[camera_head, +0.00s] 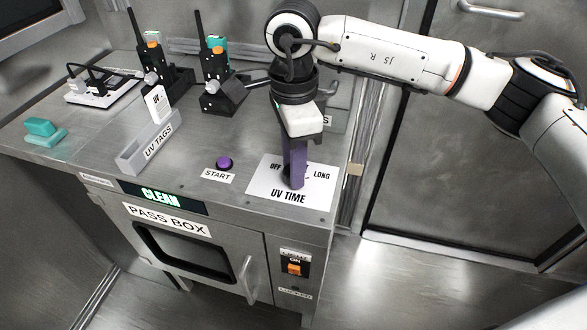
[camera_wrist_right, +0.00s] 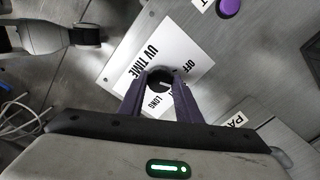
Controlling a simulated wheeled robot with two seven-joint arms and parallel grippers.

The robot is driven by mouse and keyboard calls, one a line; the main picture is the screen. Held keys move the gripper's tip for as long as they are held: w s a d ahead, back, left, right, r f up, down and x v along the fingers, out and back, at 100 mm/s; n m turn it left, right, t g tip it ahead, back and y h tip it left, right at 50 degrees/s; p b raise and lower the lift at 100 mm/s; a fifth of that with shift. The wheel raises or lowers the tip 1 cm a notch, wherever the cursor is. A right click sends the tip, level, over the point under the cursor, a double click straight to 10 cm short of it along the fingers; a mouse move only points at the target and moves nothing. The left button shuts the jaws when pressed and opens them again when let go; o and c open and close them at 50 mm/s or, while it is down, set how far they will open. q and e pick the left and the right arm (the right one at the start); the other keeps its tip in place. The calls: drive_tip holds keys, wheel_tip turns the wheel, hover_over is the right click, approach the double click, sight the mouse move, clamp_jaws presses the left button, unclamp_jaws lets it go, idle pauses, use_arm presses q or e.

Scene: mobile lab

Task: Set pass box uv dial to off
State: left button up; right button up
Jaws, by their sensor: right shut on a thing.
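The UV time plate (camera_head: 262,190) is a white label on the right end of the pass box top (camera_head: 215,185), with OFF and LONG printed on it. My right gripper (camera_head: 296,183) points down onto it, and its purple fingers hide most of the dial in the head view. In the right wrist view the dark round dial (camera_wrist_right: 160,79) sits between the fingertips of my right gripper (camera_wrist_right: 159,76), which is shut on it. I cannot tell which setting the dial points to. My left gripper is not in view.
A purple START button (camera_head: 225,163) is left of the plate. A UV TAGS tray (camera_head: 150,145), two radios in dark stands (camera_head: 222,95), a white power strip (camera_head: 103,90) and a teal item (camera_head: 42,130) stand farther left and back. The box front has a door handle (camera_head: 249,279).

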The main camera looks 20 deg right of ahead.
drive_tip(key=shift+n+b, duration=0.4)
drive_tip(key=shift+n, duration=0.5)
drive_tip(key=n+b, duration=0.1)
drive_tip(key=n, duration=0.3)
drive_tip(key=shift+a+r+n+b, duration=0.1)
drive_tip(key=shift+n+b, duration=0.2)
drive_tip(key=shift+n, duration=0.6)
drive_tip(key=o, duration=1.1)
drive_tip(key=shift+c, duration=0.2)
wheel_tip(320, 180, up, 10)
drive_tip(key=shift+r+p, duration=0.15)
drive_tip(key=shift+p, duration=0.2)
